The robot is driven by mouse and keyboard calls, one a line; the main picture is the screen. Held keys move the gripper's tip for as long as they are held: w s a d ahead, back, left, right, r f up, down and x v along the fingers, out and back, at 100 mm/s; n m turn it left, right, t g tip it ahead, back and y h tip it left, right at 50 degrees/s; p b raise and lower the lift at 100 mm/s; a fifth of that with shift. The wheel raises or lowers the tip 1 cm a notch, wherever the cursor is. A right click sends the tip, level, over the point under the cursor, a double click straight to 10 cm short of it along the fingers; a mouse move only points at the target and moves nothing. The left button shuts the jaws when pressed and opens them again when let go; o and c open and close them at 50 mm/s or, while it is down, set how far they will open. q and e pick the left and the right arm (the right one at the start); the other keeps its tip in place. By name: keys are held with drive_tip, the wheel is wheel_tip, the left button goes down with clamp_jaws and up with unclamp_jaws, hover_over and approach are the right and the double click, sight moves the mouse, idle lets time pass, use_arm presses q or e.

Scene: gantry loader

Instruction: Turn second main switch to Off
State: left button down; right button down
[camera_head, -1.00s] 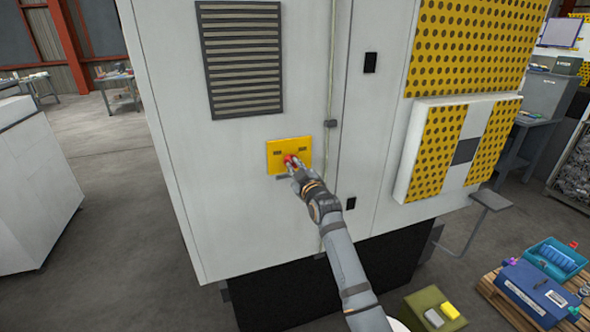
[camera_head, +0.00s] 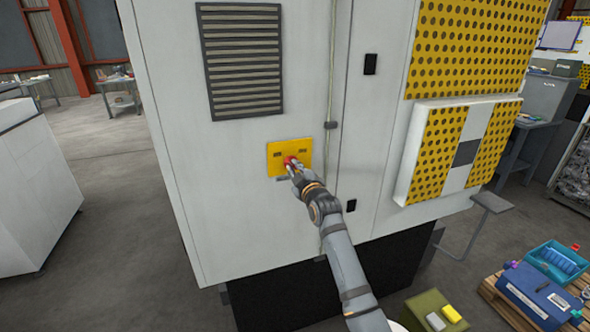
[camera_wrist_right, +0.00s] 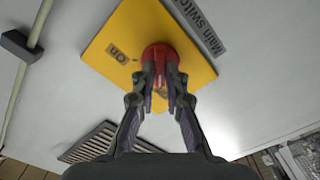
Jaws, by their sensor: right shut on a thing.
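The main switch is a red rotary knob (camera_head: 290,161) on a yellow plate (camera_head: 275,150), fixed to the front of a white cabinet. My right gripper (camera_head: 294,170) is at the knob, with its arm coming up from below. In the right wrist view the fingers (camera_wrist_right: 162,90) are closed on either side of the red knob (camera_wrist_right: 160,56). The yellow plate (camera_wrist_right: 115,40) there shows the word "On", and a grey label (camera_wrist_right: 200,25) beside it reads "Main Switch". The lower part of the plate is partly hidden by the fingers. My left gripper is not in view.
The white cabinet (camera_head: 230,220) has a slatted vent (camera_head: 242,60) above the plate and a thin vertical pipe (camera_head: 330,100) to its right. A pallet with blue boxes (camera_head: 545,295) and a green box (camera_head: 430,310) stand on the floor at lower right.

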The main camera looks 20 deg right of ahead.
drive_tip(key=c, duration=1.4)
unclamp_jaws()
drive_tip(key=shift+s, duration=0.15)
drive_tip(key=s, duration=1.1)
drive_tip(key=shift+s+d, duration=0.2)
drive_tip(key=shift+s, duration=0.2)
